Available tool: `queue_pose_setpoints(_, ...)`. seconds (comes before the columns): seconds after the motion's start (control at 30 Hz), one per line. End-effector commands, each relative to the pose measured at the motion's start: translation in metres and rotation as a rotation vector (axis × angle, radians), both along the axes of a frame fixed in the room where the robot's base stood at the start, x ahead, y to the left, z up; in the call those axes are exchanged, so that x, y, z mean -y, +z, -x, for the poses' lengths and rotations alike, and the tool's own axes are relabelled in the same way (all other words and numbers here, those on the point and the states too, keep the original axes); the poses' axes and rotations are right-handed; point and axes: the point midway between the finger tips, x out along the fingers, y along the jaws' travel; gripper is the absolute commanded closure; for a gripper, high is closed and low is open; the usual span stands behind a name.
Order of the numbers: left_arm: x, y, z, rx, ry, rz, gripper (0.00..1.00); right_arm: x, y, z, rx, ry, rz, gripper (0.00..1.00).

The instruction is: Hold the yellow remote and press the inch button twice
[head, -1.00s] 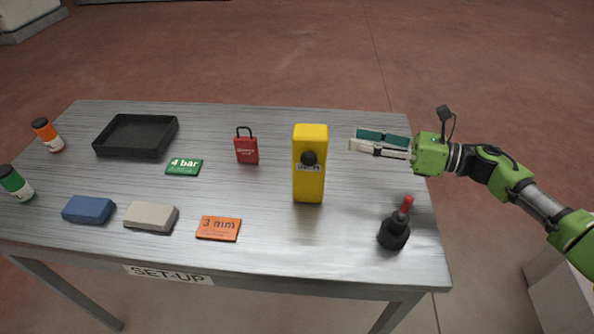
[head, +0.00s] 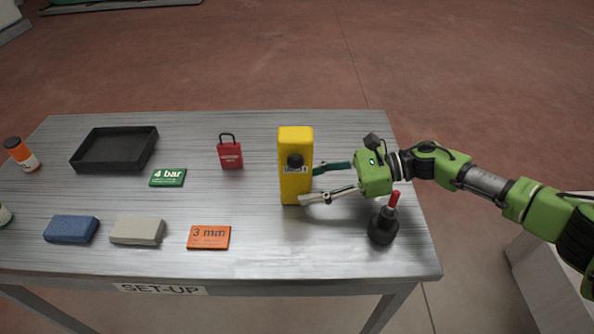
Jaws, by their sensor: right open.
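The yellow remote (head: 296,183) stands upright on the metal table, right of its middle. A round black button (head: 295,160) with a small label under it, too small to read surely, is on the remote's near face. My right gripper (head: 322,183) is open at the remote's right side. One finger reaches towards the remote's far side, partly hidden behind it, and the other lies by its near lower right edge. I cannot tell if they touch it. My left gripper is not in view.
A black bottle with a red tip (head: 383,226) stands close under my right gripper. Left on the table (head: 262,247) are a red padlock (head: 230,155), green card (head: 168,177), orange card (head: 209,237), grey block (head: 137,230), blue block (head: 71,229) and black tray (head: 88,157).

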Motion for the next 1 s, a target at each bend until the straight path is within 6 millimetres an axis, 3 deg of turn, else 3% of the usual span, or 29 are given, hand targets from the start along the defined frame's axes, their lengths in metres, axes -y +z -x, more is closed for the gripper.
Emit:
queue_pose_setpoints(0.2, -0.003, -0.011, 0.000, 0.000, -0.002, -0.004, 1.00, -0.019, -0.009, 0.000, 0.001, 0.001, 0.000, 0.54)
queue_pose_setpoints(0.6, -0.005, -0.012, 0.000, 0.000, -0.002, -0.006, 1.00, -0.024, -0.008, 0.000, 0.000, -0.001, 0.000, 0.54)
queue_pose_setpoints(0.7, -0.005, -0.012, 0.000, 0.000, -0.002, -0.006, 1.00, -0.024, -0.008, 0.000, 0.000, 0.000, 0.000, 0.78)
queue_pose_setpoints(1.0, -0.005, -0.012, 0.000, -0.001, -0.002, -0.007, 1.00, -0.024, -0.009, 0.000, 0.000, -0.001, 0.000, 0.78)
